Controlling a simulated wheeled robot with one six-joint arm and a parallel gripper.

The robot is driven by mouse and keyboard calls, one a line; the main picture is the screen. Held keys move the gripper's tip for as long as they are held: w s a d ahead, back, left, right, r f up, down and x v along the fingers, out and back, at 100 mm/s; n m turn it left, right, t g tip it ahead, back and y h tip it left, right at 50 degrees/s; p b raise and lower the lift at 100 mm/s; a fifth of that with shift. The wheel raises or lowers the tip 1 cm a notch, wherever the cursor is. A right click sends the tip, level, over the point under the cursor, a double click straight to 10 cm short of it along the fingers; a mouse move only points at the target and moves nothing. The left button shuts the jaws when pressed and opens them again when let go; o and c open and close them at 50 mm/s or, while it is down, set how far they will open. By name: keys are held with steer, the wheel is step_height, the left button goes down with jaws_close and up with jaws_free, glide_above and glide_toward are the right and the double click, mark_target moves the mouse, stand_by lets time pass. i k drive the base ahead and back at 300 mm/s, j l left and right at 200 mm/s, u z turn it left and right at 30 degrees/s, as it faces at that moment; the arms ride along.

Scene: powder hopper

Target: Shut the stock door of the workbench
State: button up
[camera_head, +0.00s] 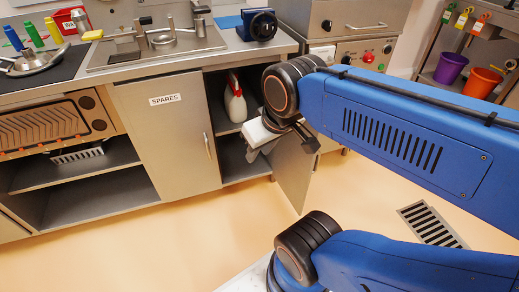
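The workbench (275,48) has a compartment whose door (294,178) stands open, swung out towards me at the right of the opening. I take it for the stock door, but no label shows on it. My arm hides its upper part. My gripper (256,150) is in front of the open compartment, just left of this door. Whether it touches the door cannot be told. Its fingers are small and partly hidden, so open or shut cannot be told.
A door marked SPARES (165,135) is shut left of the opening. A white bottle with a red top (235,100) stands on the compartment's upper shelf. A floor grate (430,224) lies at the right. The orange floor before the bench is clear.

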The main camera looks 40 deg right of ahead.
mark_target(293, 170)
steer(key=k+l, duration=0.15)
steer(key=l, duration=0.3)
steer(key=k+l+u, duration=0.15)
steer(key=l, duration=0.25)
steer(key=k+l, duration=0.2)
steer(key=l, duration=0.25)
steer(key=k+l+u, duration=0.1)
steer(key=l, duration=0.3)
steer(key=k+l+u, duration=0.1)
steer(key=k+l, duration=0.15)
steer(key=l, duration=0.15)
steer(key=k+l, duration=0.2)
steer(key=l, duration=0.2)
steer(key=i+l+u, duration=0.15)
steer(key=l, duration=0.2)
steer(key=i+l+u, duration=0.15)
steer(key=l, duration=0.2)
steer(key=i+l+u, duration=0.3)
steer(key=i+l, duration=0.4)
steer(key=k+l+u, duration=0.15)
steer(key=k, duration=0.35)
steer(key=k+l+u, duration=0.15)
steer(key=k, duration=0.35)
